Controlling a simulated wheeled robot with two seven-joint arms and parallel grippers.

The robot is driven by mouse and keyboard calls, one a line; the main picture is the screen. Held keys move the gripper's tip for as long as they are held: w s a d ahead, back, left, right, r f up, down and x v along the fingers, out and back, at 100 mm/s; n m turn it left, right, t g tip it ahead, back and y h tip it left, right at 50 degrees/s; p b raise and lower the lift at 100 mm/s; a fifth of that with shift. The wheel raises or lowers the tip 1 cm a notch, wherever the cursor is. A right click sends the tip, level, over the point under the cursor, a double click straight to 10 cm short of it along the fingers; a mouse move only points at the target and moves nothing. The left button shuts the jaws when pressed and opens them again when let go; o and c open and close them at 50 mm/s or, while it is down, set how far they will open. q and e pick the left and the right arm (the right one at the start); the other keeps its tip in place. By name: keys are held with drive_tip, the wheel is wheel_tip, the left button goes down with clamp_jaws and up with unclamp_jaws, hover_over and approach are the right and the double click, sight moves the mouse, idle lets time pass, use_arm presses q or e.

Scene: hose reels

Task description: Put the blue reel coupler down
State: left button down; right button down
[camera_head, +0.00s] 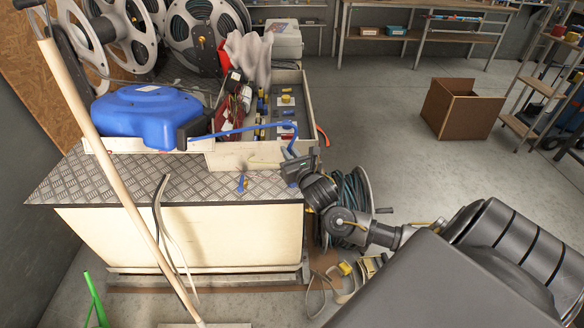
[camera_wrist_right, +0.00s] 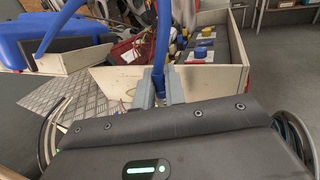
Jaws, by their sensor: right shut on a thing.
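The blue hose reel (camera_head: 147,110) sits at the left of the bench top, in a low cream-walled tray. Its blue hose (camera_head: 245,129) runs right from the reel and bends down to my right gripper (camera_head: 291,167). In the right wrist view, the gripper (camera_wrist_right: 159,90) is shut on the blue coupler (camera_wrist_right: 158,82) at the hose's end, with a finger on each side. It is held above the bench's right end, in front of the tray wall. The coupler's lower tip is hidden by the gripper body. My left gripper is not in view.
The diamond-plate bench top (camera_head: 110,180) is largely bare in front of the tray. A small blue item (camera_head: 241,183) stands on it. A wooden pole (camera_head: 105,150) crosses the left side. The divided tray (camera_head: 305,100) holds fittings. A hose coil (camera_head: 352,200) is beside the bench.

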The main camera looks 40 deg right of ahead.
drive_tip(key=d+f, duration=0.1)
drive_tip(key=f, duration=0.1)
drive_tip(key=w+d+f, duration=0.1)
drive_tip(key=f, duration=0.1)
drive_tip(key=w+f, duration=0.1)
drive_tip(key=f, duration=0.2)
drive_tip(key=shift+d, duration=0.4)
drive_tip(key=shift+f, duration=0.3)
drive_tip(key=c, duration=1.5)
unclamp_jaws()
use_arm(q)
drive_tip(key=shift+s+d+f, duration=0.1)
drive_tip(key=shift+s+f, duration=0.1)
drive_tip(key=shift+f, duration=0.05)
use_arm(e)
drive_tip(key=shift+o, duration=0.2)
